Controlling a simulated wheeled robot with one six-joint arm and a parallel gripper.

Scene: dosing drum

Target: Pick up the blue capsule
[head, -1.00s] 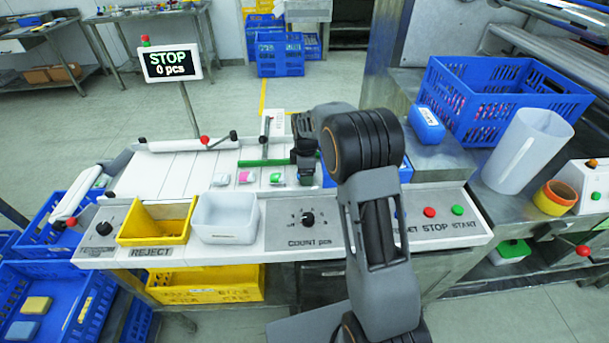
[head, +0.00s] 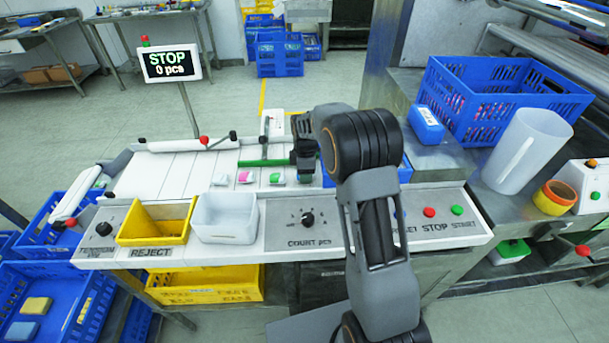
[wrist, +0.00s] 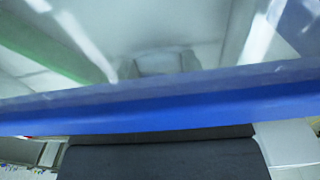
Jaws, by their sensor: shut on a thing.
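In the head view my gripper (head: 305,172) points down at the right end of a row of small capsules on the white panel. It is shut on the small capsule there, which I take to be the blue capsule (head: 305,180). Only its lower edge shows below the fingers, so its colour is hard to tell, and I cannot tell whether it touches the panel.
A green bar (head: 262,162) lies just behind the row. In front stand a yellow reject bin (head: 157,238) and a white bin (head: 224,234). My arm hides part of the right panel. A blue crate (head: 500,95) and clear cylinder (head: 527,150) stand right.

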